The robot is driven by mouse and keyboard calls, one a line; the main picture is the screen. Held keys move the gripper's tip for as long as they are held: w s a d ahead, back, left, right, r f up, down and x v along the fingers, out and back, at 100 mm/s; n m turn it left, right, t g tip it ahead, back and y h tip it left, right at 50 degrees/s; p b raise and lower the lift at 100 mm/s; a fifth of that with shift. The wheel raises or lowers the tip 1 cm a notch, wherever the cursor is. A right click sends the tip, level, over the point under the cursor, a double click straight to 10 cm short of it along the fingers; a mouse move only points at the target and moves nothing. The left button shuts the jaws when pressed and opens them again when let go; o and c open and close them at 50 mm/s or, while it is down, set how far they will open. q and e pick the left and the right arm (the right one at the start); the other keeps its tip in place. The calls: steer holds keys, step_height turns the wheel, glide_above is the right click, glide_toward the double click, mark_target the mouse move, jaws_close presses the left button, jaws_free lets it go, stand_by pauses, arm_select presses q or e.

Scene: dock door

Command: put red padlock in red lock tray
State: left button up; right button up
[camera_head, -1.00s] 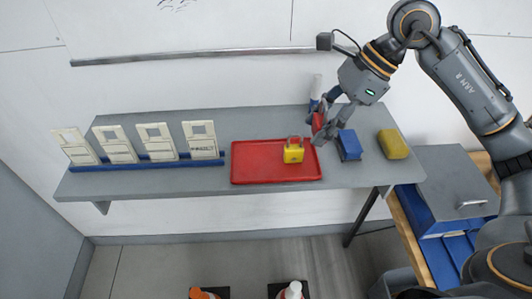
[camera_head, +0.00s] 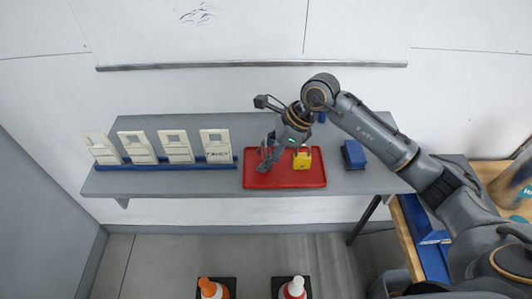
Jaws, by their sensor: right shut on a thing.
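The red lock tray (camera_head: 314,181) lies flat on the grey shelf. A yellow padlock (camera_head: 302,161) stands in its right half, shackle up. My right gripper (camera_head: 267,161) is over the tray's left half, pointing down, left of the yellow padlock. It is shut on the red padlock, which showed red between the fingers a second ago. Now the padlock is hardly distinguishable, hidden by the fingers and red against the red tray. I cannot tell whether it touches the tray floor. My left gripper is not in view.
Several white cards stand in a blue rack (camera_head: 165,166) left of the tray. A blue block (camera_head: 353,154) lies on the grey shelf (camera_head: 225,127) to the right. Two bottles, orange-topped (camera_head: 207,288) and red-and-white (camera_head: 294,288), stand below. My right arm covers the shelf's right end.

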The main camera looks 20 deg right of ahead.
steer(key=shift+f, duration=0.35)
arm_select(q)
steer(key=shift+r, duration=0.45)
arm_select(e)
steer(key=shift+f, duration=0.2)
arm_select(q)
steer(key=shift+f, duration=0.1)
arm_select(e)
steer(key=shift+f, duration=0.1)
steer(key=o, duration=1.2)
arm_select(q)
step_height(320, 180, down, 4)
steer(key=b, duration=0.3)
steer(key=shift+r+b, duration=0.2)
steer(key=shift+b, duration=0.1)
arm_select(e)
steer(key=v, duration=1.2)
